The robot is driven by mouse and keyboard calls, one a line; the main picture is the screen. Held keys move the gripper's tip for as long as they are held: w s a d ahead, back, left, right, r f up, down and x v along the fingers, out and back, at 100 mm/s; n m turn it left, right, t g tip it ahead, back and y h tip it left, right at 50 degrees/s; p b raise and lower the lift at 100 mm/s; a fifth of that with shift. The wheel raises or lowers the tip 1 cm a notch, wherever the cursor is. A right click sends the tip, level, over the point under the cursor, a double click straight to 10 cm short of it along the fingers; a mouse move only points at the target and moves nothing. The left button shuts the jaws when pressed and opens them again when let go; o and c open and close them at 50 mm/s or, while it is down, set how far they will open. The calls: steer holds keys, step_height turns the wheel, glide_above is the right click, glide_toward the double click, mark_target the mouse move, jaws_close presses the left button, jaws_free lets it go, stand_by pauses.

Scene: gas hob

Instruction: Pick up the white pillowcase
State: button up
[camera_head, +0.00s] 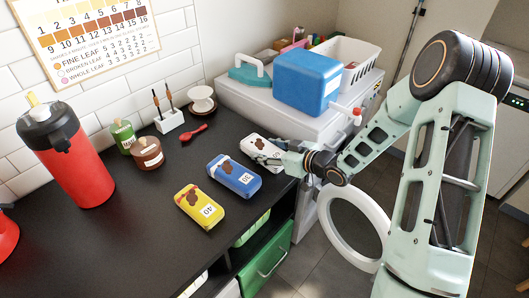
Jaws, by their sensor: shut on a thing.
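The white item (258,147) lies on the black counter (130,240) near its right edge. It looks like a small rounded packet with a dark mark rather than loose cloth. My gripper (277,160) reaches in from the right and is shut on its right end. The fingertips are small here, and part of that end is hidden by them. I cannot tell whether the packet is lifted off the counter.
A blue packet (234,177) and a yellow packet (199,207) lie to the left. A red spoon (193,133), brown jar (147,154), green bottle (123,137) and red flask (75,160) stand or lie farther back. A white appliance (240,99) bearing a blue box (306,82) is behind.

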mark_target(267, 148)
steer(key=shift+c, duration=1.1)
steer(key=shift+r, duration=0.55)
step_height(267, 148, up, 2)
steer(key=shift+w+r+p, duration=0.1)
steer(key=shift+r+p, duration=0.05)
steer(key=shift+p, duration=0.15)
steer(key=s+r+p, duration=0.4)
steer(key=s+r, duration=0.5)
steer(key=s, duration=0.3)
steer(key=shift+s+r+p, duration=0.3)
steer(key=shift+p, duration=0.1)
steer(key=s+p, duration=0.1)
steer(key=p, duration=0.2)
steer(key=shift+s+r, duration=0.1)
steer(key=shift+s+p, duration=0.1)
steer(key=shift+p, duration=0.25)
